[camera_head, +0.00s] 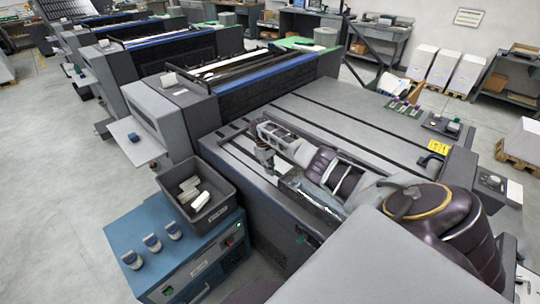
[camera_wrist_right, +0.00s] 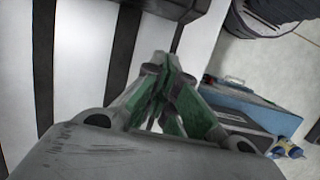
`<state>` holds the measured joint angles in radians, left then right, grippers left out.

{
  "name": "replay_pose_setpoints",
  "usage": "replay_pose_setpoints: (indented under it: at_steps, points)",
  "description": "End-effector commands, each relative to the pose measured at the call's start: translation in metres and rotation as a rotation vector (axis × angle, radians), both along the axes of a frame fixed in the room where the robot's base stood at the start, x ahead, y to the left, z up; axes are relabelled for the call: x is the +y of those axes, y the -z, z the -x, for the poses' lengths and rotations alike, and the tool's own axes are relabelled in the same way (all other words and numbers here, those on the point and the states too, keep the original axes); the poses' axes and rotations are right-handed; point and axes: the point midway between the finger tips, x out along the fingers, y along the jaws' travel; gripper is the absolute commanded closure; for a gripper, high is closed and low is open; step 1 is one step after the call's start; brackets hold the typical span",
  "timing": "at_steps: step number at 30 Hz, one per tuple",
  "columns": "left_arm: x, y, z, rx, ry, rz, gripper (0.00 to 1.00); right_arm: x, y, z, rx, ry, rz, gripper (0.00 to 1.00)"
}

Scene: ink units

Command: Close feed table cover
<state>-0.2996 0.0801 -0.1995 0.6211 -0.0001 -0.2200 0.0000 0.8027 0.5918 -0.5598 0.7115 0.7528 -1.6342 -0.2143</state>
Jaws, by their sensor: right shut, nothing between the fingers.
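The feed table (camera_head: 330,115) is a flat grey surface with dark lengthwise strips, beside the press. I cannot clearly tell its cover from the other grey panels. My right arm comes in from the right of the head view and reaches left over the table's near side. My right gripper (camera_head: 267,163) is at the near left part of the table, close to its edge. In the right wrist view the right gripper (camera_wrist_right: 165,80) has its green-padded fingers together with nothing between them, above the striped surface (camera_wrist_right: 80,50). Contact with the table cannot be told. My left gripper is not in view.
A dark bin (camera_head: 229,208) with pale blocks stands on a blue cabinet (camera_head: 140,232) left of the table. A large grey panel (camera_head: 400,265) fills the lower right foreground. Small items (camera_head: 442,125) lie on the table's far right. Floor at far left is clear.

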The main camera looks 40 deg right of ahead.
Motion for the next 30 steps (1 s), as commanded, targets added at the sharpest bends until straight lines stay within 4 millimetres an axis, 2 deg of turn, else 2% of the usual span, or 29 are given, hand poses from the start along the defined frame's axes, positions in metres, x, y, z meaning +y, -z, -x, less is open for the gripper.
replay_pose_setpoints:
  at_steps: [11,24,30]
  points:
    - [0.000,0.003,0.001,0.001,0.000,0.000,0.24,0.000,-0.027,-0.008,-0.004,0.000,0.000,1.00]
    - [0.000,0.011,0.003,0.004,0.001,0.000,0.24,0.001,-0.079,-0.021,-0.004,0.000,0.000,1.00]
    - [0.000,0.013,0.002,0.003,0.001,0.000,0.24,0.002,-0.094,-0.024,-0.003,0.000,0.000,1.00]
